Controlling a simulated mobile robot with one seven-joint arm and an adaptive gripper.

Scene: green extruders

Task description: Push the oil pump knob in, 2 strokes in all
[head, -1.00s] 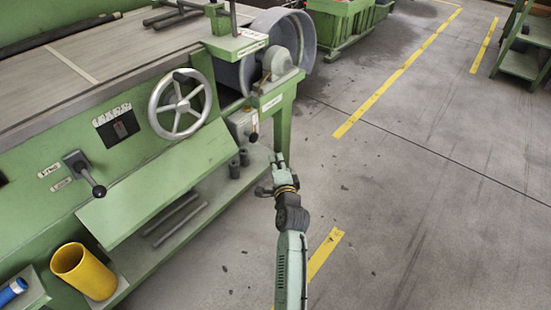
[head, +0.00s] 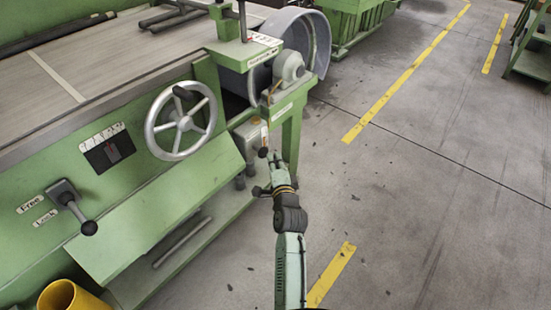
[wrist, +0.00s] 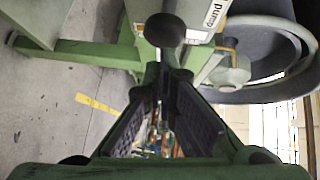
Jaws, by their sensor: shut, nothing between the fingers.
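The oil pump knob (head: 262,152) is a small dark ball on the front of the grey pump box (head: 251,132), under the machine's right end. In the wrist view the knob (wrist: 165,30) shows large, just beyond the fingertips, near the label (wrist: 214,16). My gripper (head: 274,160) is shut and empty, close to the knob on its right in the head view. In the wrist view the fingertips (wrist: 165,74) meet just below the knob in the picture. A small gap seems to lie between them; contact cannot be told.
A spoked handwheel (head: 181,122) and a sloping green panel (head: 155,210) are left of the pump box. A lever (head: 72,207) and a yellow cup (head: 70,297) are farther left. A green leg (head: 291,130) stands behind my gripper. The floor (head: 420,180) to the right is clear.

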